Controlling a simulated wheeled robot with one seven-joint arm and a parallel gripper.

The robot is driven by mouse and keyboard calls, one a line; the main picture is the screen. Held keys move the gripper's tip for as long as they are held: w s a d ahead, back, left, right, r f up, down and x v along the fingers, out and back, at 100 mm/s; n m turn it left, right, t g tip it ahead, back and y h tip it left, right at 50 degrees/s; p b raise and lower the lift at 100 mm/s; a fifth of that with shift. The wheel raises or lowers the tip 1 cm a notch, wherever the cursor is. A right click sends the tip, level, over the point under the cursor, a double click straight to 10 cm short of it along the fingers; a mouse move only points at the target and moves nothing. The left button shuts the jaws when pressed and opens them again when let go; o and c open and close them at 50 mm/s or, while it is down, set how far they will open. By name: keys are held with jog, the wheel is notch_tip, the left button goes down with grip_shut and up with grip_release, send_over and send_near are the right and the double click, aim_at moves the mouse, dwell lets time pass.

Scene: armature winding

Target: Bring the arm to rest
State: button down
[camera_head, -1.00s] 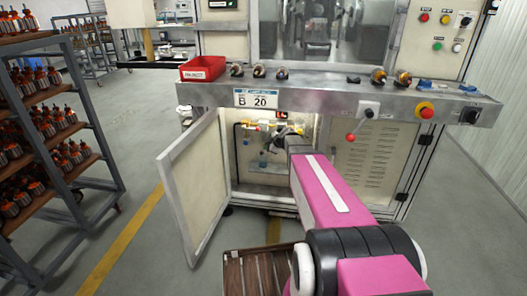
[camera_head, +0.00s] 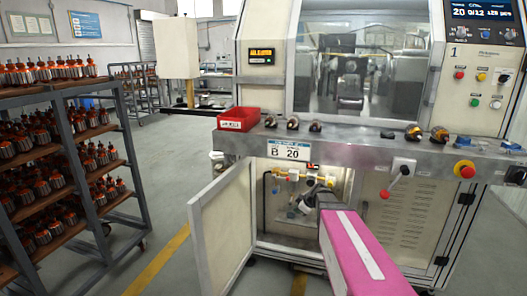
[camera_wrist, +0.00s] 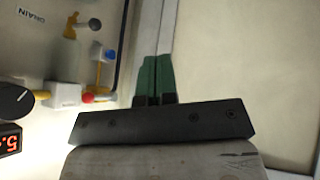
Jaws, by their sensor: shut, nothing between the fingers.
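My pink arm (camera_head: 362,262) reaches forward to the open cabinet (camera_head: 268,222) under the machine's bench. My gripper (camera_head: 303,208) is at the cabinet opening, small and partly lost among the fittings. In the wrist view its two green fingers (camera_wrist: 155,75) lie together, shut with nothing between them. They point along a pale vertical edge, with a plain cream panel on the right.
The cabinet door (camera_head: 222,228) stands open on the left. In the wrist view, a yellow valve (camera_wrist: 72,26), blue knob (camera_wrist: 110,54), red knob (camera_wrist: 88,97) and red digital display (camera_wrist: 9,141) lie left of the fingers. A rack (camera_head: 100,165) of armatures stands left; floor between is clear.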

jog(key=s+f+m+g+h, duration=0.2)
jog(key=s+m, duration=0.4)
jog(key=s, duration=0.5)
jog(key=s+f+m+g+h, duration=0.1)
jog(key=s+m+g+h, duration=0.2)
jog(key=s+m, duration=0.4)
jog(key=s, duration=0.3)
jog(key=shift+s+f+g, duration=0.3)
jog(key=shift+s+f, duration=0.1)
jog(key=shift+a, duration=0.1)
